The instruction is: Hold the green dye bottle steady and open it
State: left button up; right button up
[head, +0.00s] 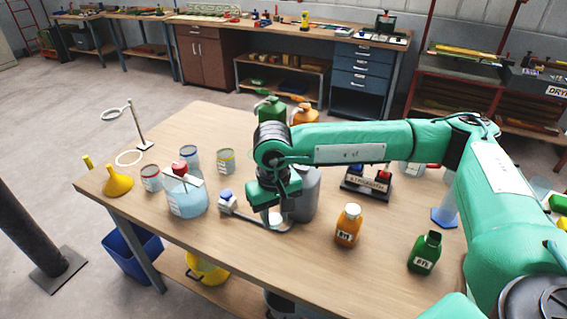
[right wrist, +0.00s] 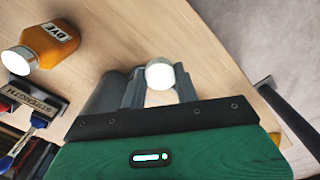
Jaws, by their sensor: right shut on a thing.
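The green dye bottle (head: 424,254) stands upright on the table at the right of the head view. Its top is dark green, with no white cap on it. My right gripper (head: 272,216) is low over the table's middle, well to the left of that bottle. It is shut on a round white cap (right wrist: 160,76), which shows between its fingers in the right wrist view. The orange dye bottle (head: 348,226) stands between them with a white cap on; it also shows in the right wrist view (right wrist: 52,43). My left gripper is not in view.
A grey container (head: 306,195) stands right beside my right gripper. A blue-tinted jug (head: 186,197), jars and a yellow funnel (head: 118,182) are to the left. A rack labelled STRENGTH (head: 367,184) is behind the orange bottle. The front table area is clear.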

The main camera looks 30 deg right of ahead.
aim_at(426, 253)
jog(key=i+z, duration=0.25)
jog(key=i, duration=0.25)
jog(key=i+j+z, duration=0.2)
jog(key=i, duration=0.25)
jog(key=z, duration=0.55)
